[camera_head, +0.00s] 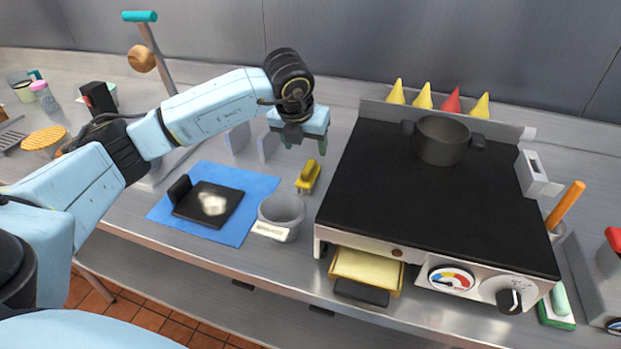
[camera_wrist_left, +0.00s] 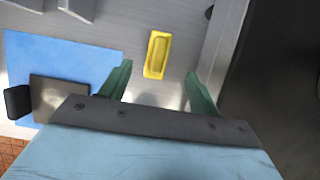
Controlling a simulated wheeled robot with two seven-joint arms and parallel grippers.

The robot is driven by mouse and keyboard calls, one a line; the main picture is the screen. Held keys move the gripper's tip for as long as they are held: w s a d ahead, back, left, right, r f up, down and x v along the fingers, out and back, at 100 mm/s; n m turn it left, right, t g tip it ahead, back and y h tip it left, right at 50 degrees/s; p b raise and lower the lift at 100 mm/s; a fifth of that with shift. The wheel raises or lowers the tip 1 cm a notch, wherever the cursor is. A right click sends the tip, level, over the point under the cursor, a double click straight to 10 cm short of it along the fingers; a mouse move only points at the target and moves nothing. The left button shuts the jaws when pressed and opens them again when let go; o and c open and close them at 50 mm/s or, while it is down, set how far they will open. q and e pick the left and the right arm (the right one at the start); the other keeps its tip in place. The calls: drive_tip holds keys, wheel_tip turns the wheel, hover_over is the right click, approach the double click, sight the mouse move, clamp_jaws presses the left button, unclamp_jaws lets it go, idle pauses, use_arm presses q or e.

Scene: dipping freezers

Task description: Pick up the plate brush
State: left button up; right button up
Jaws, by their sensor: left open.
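The plate brush, a small yellow block-shaped brush (camera_head: 308,177), lies on the steel counter between the blue mat and the black griddle. In the left wrist view the yellow brush (camera_wrist_left: 157,55) shows beyond the fingertips, roughly between them. My left gripper (camera_head: 304,146) is open and empty, pointing down above and behind the brush, apart from it. Its two green fingers (camera_wrist_left: 158,75) are spread in the left wrist view. My right gripper is not in view.
A grey container (camera_head: 282,213) stands just in front of the brush. The blue mat (camera_head: 262,184) holds a black square pan (camera_head: 190,210). The griddle (camera_head: 400,215) stands close on the right, carrying a dark pot (camera_head: 441,143).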

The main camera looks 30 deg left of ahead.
sight(308, 166)
use_arm(q)
drive_tip(key=x, duration=0.5)
drive_tip(key=shift+f, duration=0.25)
drive_tip(key=shift+s+x, duration=0.15)
drive_tip(key=shift+x, duration=1.2)
drive_tip(key=shift+s+x, duration=0.1)
drive_tip(key=shift+x, duration=1.3)
drive_tip(key=shift+f, duration=0.1)
